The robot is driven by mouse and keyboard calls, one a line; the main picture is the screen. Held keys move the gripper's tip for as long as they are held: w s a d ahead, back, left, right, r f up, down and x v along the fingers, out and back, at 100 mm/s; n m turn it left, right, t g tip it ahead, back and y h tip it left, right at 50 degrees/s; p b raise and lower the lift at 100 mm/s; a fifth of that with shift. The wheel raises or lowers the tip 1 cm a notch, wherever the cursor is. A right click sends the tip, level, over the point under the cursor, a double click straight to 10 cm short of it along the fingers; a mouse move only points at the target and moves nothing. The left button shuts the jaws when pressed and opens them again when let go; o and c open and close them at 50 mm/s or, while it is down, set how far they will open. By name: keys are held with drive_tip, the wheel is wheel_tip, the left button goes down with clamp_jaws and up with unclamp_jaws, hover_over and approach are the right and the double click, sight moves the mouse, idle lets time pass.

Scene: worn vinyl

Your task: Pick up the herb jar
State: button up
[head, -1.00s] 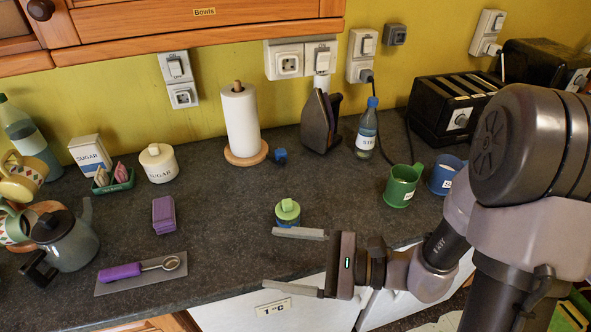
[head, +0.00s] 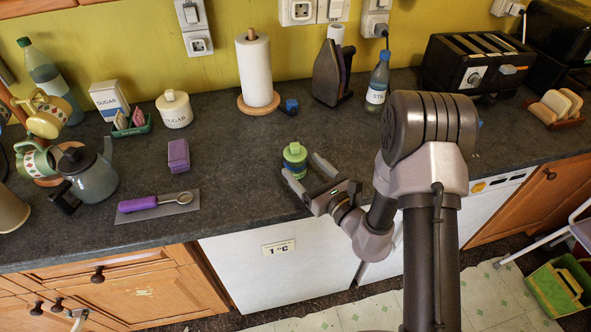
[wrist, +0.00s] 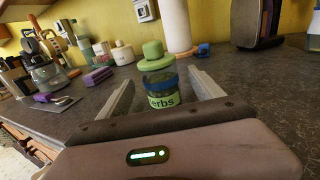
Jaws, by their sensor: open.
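The herb jar (head: 295,157) has a green lid, a blue band and a green label ending in "erbs". It stands upright on the dark counter. In the wrist view the jar (wrist: 158,77) is between the two fingers, with a gap on each side. My gripper (head: 305,168) is open, its fingers reaching around the jar from the front right. In the wrist view my gripper (wrist: 163,88) holds nothing.
A purple sponge stack (head: 178,155) and a purple-handled spoon (head: 155,202) lie to the left. Behind stand a paper towel roll (head: 257,72), an iron (head: 328,75) and a bottle (head: 377,82). The counter between the sponges and the jar is clear.

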drive_tip(key=x, duration=0.3)
drive_tip(key=shift+s, duration=0.1)
drive_tip(key=c, duration=1.6)
